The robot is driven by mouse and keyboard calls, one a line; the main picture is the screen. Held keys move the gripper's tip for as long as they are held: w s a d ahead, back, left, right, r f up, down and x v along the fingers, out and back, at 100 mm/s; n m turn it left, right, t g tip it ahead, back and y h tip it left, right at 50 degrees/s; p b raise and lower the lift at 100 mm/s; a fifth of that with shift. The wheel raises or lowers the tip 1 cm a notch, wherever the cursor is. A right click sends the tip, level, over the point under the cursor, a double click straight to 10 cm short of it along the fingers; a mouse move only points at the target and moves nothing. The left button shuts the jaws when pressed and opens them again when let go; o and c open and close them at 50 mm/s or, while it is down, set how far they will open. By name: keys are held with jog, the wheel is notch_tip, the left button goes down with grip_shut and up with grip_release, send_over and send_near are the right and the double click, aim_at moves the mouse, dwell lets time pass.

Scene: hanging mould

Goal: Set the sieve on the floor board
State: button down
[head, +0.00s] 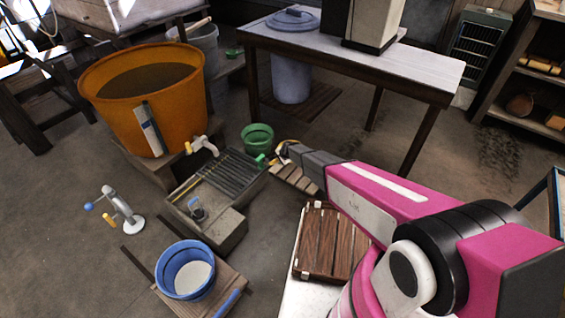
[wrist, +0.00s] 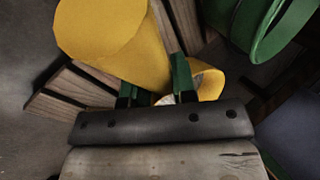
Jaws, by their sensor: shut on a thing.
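My gripper (wrist: 157,95), with green fingers, is shut on a yellow piece that I take to be the sieve (wrist: 110,40). In the wrist view a thick yellow cylinder rises at upper left, and a curved yellow rim with a greyish inside shows beside the right finger. In the head view only a thin yellow edge of the sieve (head: 288,142) shows by the dark end of my arm. The slatted floor board (head: 296,180) lies on the floor below my gripper, and its slats (wrist: 72,88) show behind the sieve. I cannot tell whether the sieve touches the board.
A green bucket (head: 257,136) stands just beyond the board. A grey trough (head: 215,190) is to its left, with an orange tub (head: 140,85) behind. A blue bucket (head: 186,268) stands in front left. A table (head: 350,55) stands behind. A brown slatted panel (head: 330,240) is nearer me.

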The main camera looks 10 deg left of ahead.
notch_tip(320, 180, down, 11)
jog(key=shift+a+r, duration=0.15)
dwell(0.4)
jog(key=c, duration=0.9)
grip_release()
jog(key=shift+c, duration=0.2)
jog(key=s+d+r+n+h, duration=0.1)
jog(key=s+d+r, duration=0.2)
jog(key=d+r, duration=0.75)
jog(key=s+d+r+n, duration=0.1)
jog(key=s+d+r, duration=0.45)
jog(key=r, duration=0.75)
jog(key=s+d+r+n+g+h, duration=0.1)
jog(key=s+d+r+n, duration=0.1)
jog(key=s+d+r, duration=0.3)
jog(key=s+d+r+n+g+h, duration=0.1)
jog(key=s+d+r, duration=0.5)
jog(key=d+r, duration=0.5)
jog(key=s+d+r+n+g+h, duration=0.1)
jog(key=s+d+r, duration=0.5)
jog(key=d, duration=0.8)
notch_tip(320, 180, up, 3)
jog(key=shift+f+n+g+h, duration=0.1)
jog(key=shift+n+g+h, duration=0.25)
jog(key=shift+n, duration=0.45)
jog(key=shift+a, duration=0.1)
